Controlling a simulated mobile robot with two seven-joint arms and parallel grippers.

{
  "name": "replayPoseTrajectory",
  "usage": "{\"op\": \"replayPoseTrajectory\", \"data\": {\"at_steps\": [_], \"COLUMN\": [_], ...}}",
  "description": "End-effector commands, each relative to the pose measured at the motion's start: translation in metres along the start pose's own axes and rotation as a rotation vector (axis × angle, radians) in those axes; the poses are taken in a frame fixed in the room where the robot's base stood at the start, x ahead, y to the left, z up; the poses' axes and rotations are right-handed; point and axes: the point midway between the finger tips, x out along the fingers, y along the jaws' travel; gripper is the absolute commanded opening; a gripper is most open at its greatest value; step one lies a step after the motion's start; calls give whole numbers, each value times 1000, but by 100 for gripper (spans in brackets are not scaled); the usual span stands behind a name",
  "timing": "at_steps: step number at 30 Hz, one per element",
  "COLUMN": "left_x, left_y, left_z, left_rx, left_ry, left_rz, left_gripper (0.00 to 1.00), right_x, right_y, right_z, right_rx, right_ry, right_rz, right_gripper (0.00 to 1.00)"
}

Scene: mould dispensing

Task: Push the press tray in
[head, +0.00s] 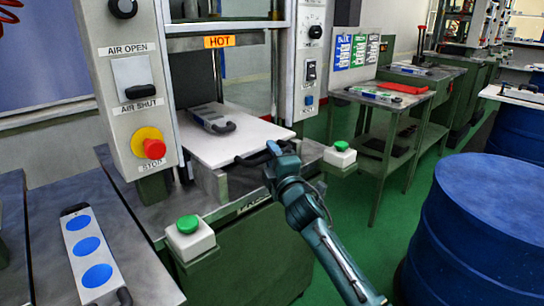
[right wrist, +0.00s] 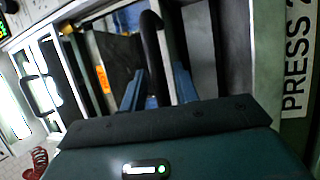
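The press tray (head: 220,148) is a pale flat plate that sticks out of the press toward me. A grey mould with a dark handle (head: 212,119) lies on it, toward the back. The tray's black front handle (head: 250,157) is partly hidden by my right gripper (head: 273,152). In the right wrist view, the black handle (right wrist: 152,50) stands between the two blue fingers of my right gripper (right wrist: 158,92). The fingers are apart, with a gap showing beside the handle; firm contact is not visible. My left gripper is out of view.
The press has a HOT label (head: 219,42) and a red stop button (head: 154,149). Green buttons stand at the left (head: 188,224) and right (head: 341,146) front corners. A mould with blue discs (head: 87,247) lies at left. A blue drum (head: 490,230) stands at right.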

Motion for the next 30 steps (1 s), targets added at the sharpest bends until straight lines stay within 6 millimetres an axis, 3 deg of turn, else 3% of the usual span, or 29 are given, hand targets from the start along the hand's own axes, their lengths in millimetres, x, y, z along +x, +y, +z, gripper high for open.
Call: {"op": "replayPoseTrajectory", "data": {"at_steps": [9, 14, 30], "left_x": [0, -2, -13], "left_y": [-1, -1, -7], "left_z": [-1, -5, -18], "left_rx": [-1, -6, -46], "left_ry": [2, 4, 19], "left_rz": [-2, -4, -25], "left_gripper": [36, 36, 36], "right_x": [-1, -14, -118], "right_y": [0, 0, 0], "right_z": [0, 0, 0], "right_rx": [0, -1, 0], "right_ry": [0, 0, 0], "right_rz": [-1, -1, -2], "right_gripper": [36, 36, 36]}}
